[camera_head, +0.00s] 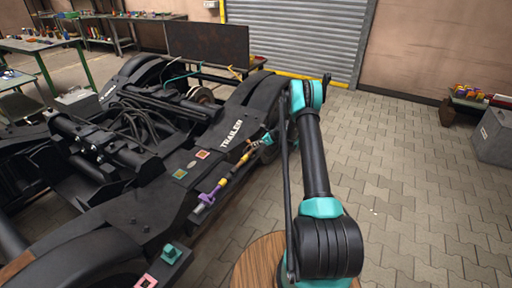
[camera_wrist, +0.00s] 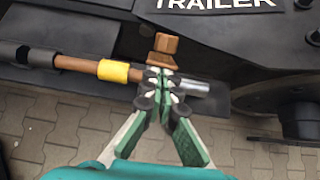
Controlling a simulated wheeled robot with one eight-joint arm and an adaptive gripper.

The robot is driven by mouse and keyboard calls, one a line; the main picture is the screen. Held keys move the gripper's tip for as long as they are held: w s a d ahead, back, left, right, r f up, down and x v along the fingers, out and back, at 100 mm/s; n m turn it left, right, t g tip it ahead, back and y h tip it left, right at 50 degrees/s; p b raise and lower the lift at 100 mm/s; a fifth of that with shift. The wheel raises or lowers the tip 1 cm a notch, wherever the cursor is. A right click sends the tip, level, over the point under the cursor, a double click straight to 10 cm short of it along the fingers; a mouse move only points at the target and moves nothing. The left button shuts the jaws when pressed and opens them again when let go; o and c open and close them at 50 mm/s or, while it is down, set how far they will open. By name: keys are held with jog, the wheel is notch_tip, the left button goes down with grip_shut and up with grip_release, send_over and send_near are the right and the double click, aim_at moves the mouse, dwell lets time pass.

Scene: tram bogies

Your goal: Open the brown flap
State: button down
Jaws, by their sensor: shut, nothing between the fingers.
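The brown flap (camera_wrist: 165,45) shows in the wrist view as a small block-like brown piece just beyond my fingertips. It sits above a horizontal rod with a brown stretch (camera_wrist: 77,64), a yellow collar (camera_wrist: 113,71) and a grey metal end (camera_wrist: 195,88). I cannot tell how far the flap is turned. My gripper (camera_wrist: 160,76) is shut and empty, its green-padded fingers together in front of the rod and just below the flap. Whether they touch it is unclear. In the head view my gripper (camera_head: 268,139) is beside the bogie's side; the flap is too small to make out there.
The black bogie frame (camera_head: 150,190) marked TRAILER fills the left. A purple fitting (camera_head: 212,193) lies along its side. A round wooden top (camera_head: 258,262) is near my arm. The paved floor to the right is open, with a grey box (camera_head: 495,138) at the edge.

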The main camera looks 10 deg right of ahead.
jog(key=shift+w+a+r+g+h, duration=0.4)
jog(key=shift+w+a+r+h, duration=0.2)
jog(key=shift+a+r, duration=0.3)
jog(key=shift+d, duration=0.1)
jog(key=shift+r, duration=0.15)
